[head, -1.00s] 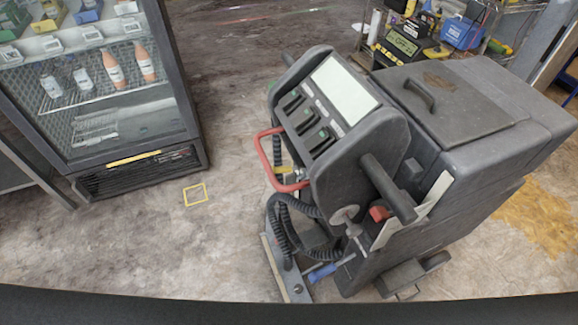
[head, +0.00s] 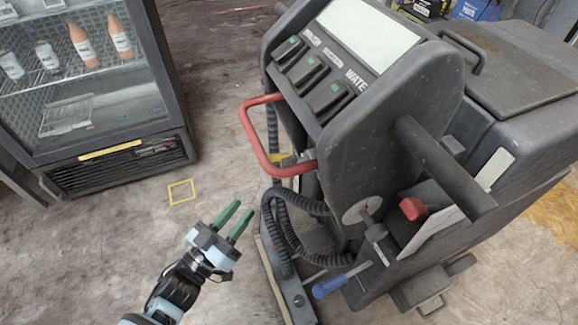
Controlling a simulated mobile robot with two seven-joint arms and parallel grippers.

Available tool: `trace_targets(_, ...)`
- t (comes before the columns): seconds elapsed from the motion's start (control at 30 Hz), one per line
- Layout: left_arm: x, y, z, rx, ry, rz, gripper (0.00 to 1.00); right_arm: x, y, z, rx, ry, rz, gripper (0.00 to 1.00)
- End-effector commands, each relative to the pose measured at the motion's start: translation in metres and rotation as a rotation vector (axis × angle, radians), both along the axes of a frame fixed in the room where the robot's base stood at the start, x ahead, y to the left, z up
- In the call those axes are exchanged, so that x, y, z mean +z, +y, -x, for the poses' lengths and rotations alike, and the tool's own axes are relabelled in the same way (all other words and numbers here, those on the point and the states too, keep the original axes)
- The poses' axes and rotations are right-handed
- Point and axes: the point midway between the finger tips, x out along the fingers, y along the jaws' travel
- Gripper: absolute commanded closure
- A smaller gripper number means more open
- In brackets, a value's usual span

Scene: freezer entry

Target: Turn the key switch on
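The dark grey floor-cleaning machine (head: 425,110) fills the middle and right of the head view. Low on its near side is a pale round plate (head: 357,211) with a small grey key-like part (head: 372,209) sticking out, which looks like the key switch. How far it is turned cannot be told. My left gripper (head: 242,208) has green fingers, parts them with a gap, and holds nothing. It is over the floor, left of the machine and apart from the round plate. My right gripper is not in view.
A red knob (head: 413,208) sits right of the round plate. A red looped handle (head: 256,143), black coiled hoses (head: 271,236) and a blue-handled tool (head: 328,286) are on the machine's near left side. A glass-door fridge (head: 157,80) stands left.

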Motion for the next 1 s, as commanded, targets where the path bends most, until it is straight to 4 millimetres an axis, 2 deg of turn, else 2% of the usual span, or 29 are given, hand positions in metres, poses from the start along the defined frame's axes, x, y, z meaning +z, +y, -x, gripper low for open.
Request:
trace_targets(0.03,0.0,-0.006,-0.013,-0.05,-0.042,0.009,0.69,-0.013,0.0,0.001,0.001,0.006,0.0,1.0)
trace_targets(0.1,0.01,-0.014,-0.026,-0.123,-0.091,0.022,0.69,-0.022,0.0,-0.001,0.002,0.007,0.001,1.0)
trace_targets(0.33,0.033,-0.034,-0.056,-0.346,-0.2,0.023,0.69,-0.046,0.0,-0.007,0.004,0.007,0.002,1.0)
trace_targets(0.6,0.046,-0.043,-0.067,-0.468,-0.233,0.005,0.69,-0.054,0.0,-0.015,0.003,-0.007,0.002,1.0)
trace_targets(0.83,0.049,-0.045,-0.068,-0.474,-0.235,0.005,0.69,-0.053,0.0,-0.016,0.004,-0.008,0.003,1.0)
trace_targets(1.0,0.055,-0.059,-0.073,-0.473,-0.237,0.007,0.69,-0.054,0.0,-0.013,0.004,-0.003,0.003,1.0)
